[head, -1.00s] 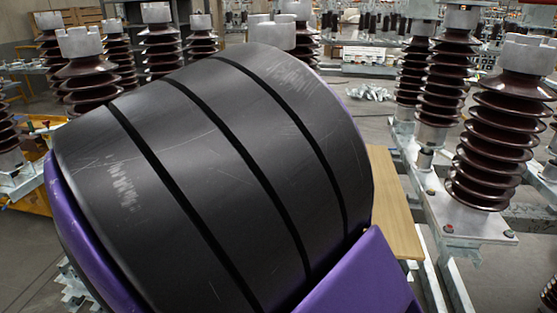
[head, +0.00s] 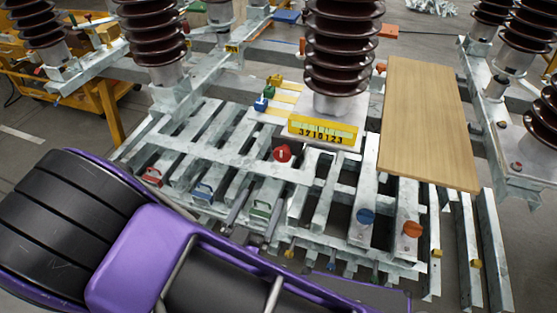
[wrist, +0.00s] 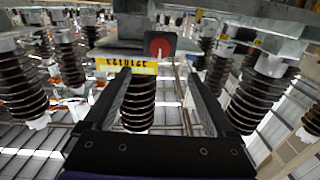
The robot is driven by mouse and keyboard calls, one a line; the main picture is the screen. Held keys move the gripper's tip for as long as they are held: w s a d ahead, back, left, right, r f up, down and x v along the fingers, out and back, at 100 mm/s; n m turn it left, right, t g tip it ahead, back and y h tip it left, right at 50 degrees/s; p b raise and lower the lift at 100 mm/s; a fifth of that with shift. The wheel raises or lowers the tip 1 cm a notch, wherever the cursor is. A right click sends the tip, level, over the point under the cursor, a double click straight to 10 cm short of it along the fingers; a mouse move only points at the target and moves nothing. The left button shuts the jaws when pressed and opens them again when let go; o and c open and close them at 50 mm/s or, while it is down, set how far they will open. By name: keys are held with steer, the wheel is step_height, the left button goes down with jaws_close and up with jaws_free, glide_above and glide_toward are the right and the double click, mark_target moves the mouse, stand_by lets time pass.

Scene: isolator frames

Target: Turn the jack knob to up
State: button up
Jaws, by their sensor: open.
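A round red knob (head: 283,153) with a pale mark sits on the grey steel frame, just below and left of the yellow scale plate (head: 323,129). In the wrist view the red knob (wrist: 160,47) shows on a dark square plate, with a white line on its lower half, in an upside-down scene. No label shows whether this is the jack knob. My gripper (wrist: 157,75) is open and empty. Its two fingers point towards the knob and stand apart from it. My gripper does not show in the head view.
A blue knob (head: 365,216) and an orange knob (head: 412,229) sit on the frame's front right. A wooden board (head: 425,120) lies at the right. A brown ribbed insulator (head: 343,45) rises behind the scale plate. Small coloured handles stand along the frame's left front.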

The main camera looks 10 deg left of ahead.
mark_target(281, 157)
steer(key=w, duration=0.9)
steer(key=w+d, duration=0.1)
steer(key=w, duration=0.3)
steer(key=shift+w+b, duration=0.25)
steer(key=shift+b, duration=0.1)
steer(key=shift+c, duration=0.3)
steer(key=c, duration=1.3)
